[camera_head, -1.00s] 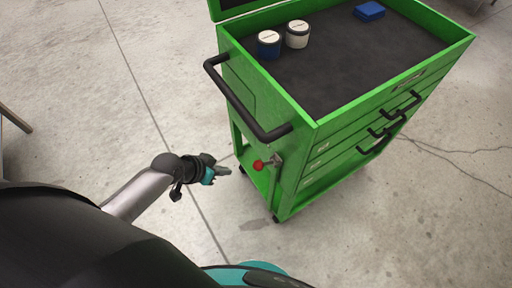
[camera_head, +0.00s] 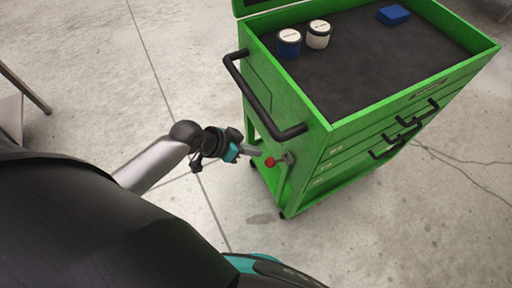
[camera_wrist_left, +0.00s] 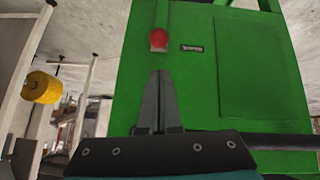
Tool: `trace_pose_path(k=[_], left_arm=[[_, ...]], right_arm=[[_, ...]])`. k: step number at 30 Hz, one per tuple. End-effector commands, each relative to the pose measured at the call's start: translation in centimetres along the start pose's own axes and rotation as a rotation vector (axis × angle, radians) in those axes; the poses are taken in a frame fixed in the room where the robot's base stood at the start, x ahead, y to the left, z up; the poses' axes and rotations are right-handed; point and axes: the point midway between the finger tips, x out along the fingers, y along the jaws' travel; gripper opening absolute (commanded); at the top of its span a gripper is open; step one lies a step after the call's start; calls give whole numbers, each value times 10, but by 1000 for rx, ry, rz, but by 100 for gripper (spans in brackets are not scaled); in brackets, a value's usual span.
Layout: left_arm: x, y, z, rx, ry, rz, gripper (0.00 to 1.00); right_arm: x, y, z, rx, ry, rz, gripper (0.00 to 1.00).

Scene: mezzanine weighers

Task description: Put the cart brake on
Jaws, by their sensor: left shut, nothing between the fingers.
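The green cart (camera_head: 335,140) stands at the right in the head view, with a black push handle (camera_head: 256,100) on its near end. Below the handle is the brake lever with a red knob (camera_head: 270,162) on a grey bracket. My left gripper (camera_head: 259,152) is shut and empty, its tips just left of the red knob. In the left wrist view the shut fingers (camera_wrist_left: 160,80) point at the red knob (camera_wrist_left: 158,38), which shows just beyond the tips on the green panel (camera_wrist_left: 215,75). I cannot tell whether they touch. My right gripper is not in view.
The black handle (camera_wrist_left: 280,142) is close to the gripper in the left wrist view. Open concrete floor lies to the left.

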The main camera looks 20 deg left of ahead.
Motion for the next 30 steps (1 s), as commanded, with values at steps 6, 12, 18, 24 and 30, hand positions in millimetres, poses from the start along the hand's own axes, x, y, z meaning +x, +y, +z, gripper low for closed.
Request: trace_pose_path(k=[6, 12, 18, 24, 30], left_arm=[[43, 0, 1, -3, 2, 0, 0], [68, 0, 0, -2, 1, 0, 0], [78, 0, 0, 0, 0, -1, 0], [78, 0, 0, 0, 0, -1, 0], [79, 0, 0, 0, 2, -1, 0]], right_arm=[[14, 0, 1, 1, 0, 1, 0], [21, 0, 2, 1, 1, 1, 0], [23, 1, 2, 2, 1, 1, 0], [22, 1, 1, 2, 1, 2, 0], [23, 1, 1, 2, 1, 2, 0]])
